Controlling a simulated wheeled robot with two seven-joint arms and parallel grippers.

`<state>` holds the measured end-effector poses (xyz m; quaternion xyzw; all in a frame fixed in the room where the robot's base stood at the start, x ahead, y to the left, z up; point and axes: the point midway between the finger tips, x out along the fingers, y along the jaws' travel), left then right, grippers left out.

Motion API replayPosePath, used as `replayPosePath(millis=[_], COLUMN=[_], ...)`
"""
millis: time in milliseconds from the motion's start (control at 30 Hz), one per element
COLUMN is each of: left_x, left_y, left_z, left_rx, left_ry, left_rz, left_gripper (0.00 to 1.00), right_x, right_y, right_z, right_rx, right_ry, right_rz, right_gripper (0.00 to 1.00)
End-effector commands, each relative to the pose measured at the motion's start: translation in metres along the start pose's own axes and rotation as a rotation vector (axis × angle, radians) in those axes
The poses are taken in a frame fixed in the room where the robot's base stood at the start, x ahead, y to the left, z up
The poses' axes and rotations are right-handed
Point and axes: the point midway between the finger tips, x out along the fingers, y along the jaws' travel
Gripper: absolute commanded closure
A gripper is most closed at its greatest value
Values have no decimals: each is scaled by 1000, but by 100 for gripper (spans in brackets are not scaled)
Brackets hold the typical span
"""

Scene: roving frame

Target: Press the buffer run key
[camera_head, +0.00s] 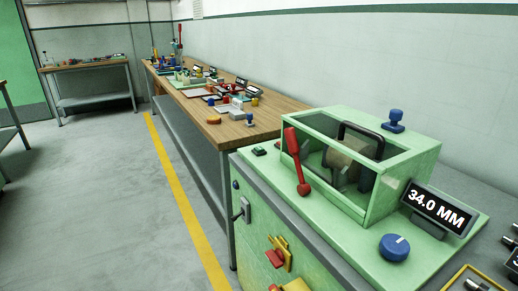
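A green machine (325,235) stands at the lower right, with a windowed box on top. A tan rounded part and a black handle (361,138) show at the box. A red lever (297,162) stands at its left side. A small dark key or block (260,151) lies on the top's left edge, and a red part on a yellow plate (279,254) is on the front. I cannot tell which part, if any, is the buffer run key. Neither of my grippers is in view.
A display reading 34.0 MM (435,208) and a blue knob (394,247) are on the machine's right. A long wooden bench (278,108) with several small devices runs back along the wall. Grey floor with a yellow line (172,178) is clear at left.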

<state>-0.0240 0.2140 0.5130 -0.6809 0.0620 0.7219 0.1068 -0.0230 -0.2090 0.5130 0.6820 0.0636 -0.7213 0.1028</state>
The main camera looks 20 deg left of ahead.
Motion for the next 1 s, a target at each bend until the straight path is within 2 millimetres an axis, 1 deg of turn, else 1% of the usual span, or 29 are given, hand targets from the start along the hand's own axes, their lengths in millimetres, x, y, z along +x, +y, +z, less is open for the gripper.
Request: replayPosePath(millis=[33, 67, 100, 167, 200, 267, 300, 367, 700, 1000], left_x=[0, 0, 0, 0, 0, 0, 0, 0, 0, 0], left_y=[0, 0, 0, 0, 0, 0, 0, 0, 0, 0], left_z=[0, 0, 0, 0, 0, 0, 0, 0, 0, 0], left_rx=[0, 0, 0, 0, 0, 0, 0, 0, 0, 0], left_ry=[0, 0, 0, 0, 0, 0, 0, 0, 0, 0], left_rz=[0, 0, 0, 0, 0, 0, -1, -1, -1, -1], left_gripper=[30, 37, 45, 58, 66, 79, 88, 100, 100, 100], right_x=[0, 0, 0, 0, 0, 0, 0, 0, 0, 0], right_y=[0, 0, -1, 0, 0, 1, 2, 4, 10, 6], right_z=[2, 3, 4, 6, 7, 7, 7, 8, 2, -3], right_rx=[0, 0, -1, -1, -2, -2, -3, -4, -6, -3], right_ry=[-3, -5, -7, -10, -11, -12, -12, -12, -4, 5], right_rz=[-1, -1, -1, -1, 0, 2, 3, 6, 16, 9], right_gripper=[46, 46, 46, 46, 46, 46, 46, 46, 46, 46])
